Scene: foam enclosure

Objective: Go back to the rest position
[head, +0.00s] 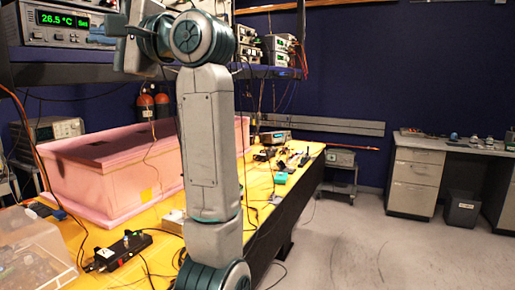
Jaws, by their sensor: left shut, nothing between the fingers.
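My left arm rises through the middle of the head view, grey with dark teal joints, and bends over to the left at the top. My left gripper (120,26) is at the upper left, high over the pink foam enclosure (85,180) and in front of the shelf of instruments. It is shut and empty, and partly hidden by my own wrist. The enclosure sits closed on the yellow bench top (145,222). My arm hides its right part. My right gripper is not in view.
A display unit reading 26.5 °C (62,18) stands on the shelf (70,74) close to my left gripper. A clear plastic bin (32,248) and a black power strip (122,250) lie at the front left. Cables hang from the shelf. The floor at the right is clear.

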